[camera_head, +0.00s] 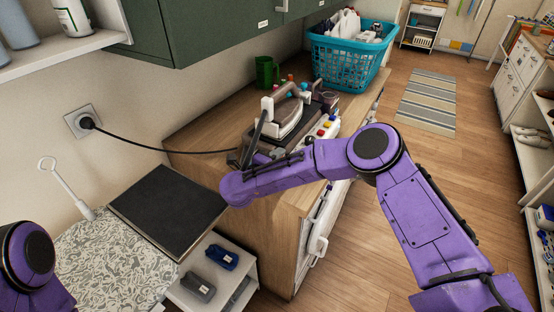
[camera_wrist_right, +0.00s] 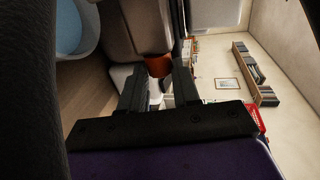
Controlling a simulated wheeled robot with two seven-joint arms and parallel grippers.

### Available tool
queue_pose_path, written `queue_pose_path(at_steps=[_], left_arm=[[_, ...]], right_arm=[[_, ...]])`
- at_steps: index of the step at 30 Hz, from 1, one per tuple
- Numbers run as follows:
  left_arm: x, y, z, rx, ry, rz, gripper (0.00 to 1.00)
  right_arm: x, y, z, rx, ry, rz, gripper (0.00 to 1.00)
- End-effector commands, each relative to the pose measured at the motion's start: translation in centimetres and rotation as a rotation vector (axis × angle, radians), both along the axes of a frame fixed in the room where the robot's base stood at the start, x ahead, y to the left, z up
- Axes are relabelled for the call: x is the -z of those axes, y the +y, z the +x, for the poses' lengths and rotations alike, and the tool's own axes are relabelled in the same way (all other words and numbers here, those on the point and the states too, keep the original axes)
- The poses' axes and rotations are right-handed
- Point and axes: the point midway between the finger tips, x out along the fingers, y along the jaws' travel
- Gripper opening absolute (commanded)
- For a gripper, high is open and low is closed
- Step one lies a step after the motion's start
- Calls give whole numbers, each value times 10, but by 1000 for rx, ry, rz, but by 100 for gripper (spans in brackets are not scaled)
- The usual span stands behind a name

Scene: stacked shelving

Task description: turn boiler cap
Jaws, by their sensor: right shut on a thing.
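A steam iron (camera_head: 283,112) stands on its boiler base on the wooden counter in the head view. Coloured buttons show on the base's front. My right arm reaches across to the iron's near left side, and its own links partly hide the right gripper (camera_head: 250,153). In the right wrist view, the two dark fingers of this gripper (camera_wrist_right: 160,72) are shut on a small orange-red cap (camera_wrist_right: 158,66), which shows between their tips beside a grey-brown body. The cap is hidden in the head view. My left gripper is out of view; only a left arm link shows at the lower left.
A green mug (camera_head: 266,72) and a teal basket (camera_head: 349,58) stand behind the iron. A black cord runs from the wall socket (camera_head: 83,121) towards the iron. Green cabinets (camera_head: 215,28) hang above. A dark board (camera_head: 168,211) lies at the near left.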

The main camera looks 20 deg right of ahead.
Motion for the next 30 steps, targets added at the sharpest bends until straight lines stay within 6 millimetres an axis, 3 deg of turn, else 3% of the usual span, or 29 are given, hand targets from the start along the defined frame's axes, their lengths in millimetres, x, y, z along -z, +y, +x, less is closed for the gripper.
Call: queue_pose_path(at_steps=[5,6,8,18,30], left_arm=[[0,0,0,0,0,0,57],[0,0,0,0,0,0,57],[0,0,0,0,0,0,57],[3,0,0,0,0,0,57],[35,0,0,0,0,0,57]], right_arm=[[-3,-1,2,-1,-11,-3,1],[-4,-1,2,-1,-11,-3,41],[-3,-1,2,-1,-11,-3,57],[-2,5,-1,-4,-8,-3,57],[-19,70,-51,-6,-10,-4,57]])
